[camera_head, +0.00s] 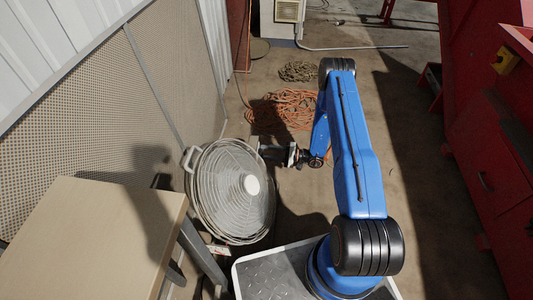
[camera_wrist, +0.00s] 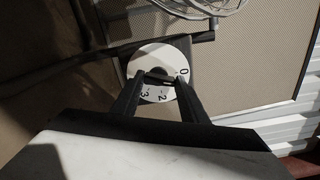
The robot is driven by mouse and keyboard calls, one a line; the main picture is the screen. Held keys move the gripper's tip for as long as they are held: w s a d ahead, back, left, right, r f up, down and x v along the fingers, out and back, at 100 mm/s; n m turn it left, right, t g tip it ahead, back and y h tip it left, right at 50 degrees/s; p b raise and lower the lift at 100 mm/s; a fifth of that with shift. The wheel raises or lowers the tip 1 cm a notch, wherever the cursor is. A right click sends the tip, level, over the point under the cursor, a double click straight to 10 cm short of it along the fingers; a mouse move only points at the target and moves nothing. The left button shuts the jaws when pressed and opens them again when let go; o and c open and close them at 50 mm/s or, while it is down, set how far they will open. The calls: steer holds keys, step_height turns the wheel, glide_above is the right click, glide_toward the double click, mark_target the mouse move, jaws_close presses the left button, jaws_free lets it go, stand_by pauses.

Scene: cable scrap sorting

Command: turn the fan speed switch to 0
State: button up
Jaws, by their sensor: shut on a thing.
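The fan (camera_head: 222,185) is a round grey wire-cage floor fan with a pale hub, standing left of my arm in the head view. Part of its wire cage (camera_wrist: 195,8) shows at the top of the wrist view. The fan speed switch has a white round dial (camera_wrist: 150,54) marked 0, 2 and 3, with a dark knob at its middle. The 0 is at the right of the dial, the 2 and 3 at the bottom. My gripper (camera_wrist: 158,79) is shut on the knob, one dark finger on either side. The fingers partly cover the dial, and I cannot tell the knob's pointing direction.
A beige-topped table (camera_head: 95,235) stands left of the fan. A perforated panel (camera_head: 110,105) runs behind it. Orange cable (camera_head: 290,108) and a darker coil (camera_head: 299,71) lie on the floor beyond. Red cabinets (camera_head: 490,150) stand at the right.

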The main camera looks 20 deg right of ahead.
steer(key=shift+s+n, duration=0.1)
steer(key=shift+n, duration=1.6)
steer(key=o, duration=1)
steer(key=shift+o, duration=0.2)
steer(key=v, duration=1.7)
steer(key=shift+d, duration=0.2)
steer(key=shift+s+f, duration=0.1)
steer(key=shift+s, duration=0.05)
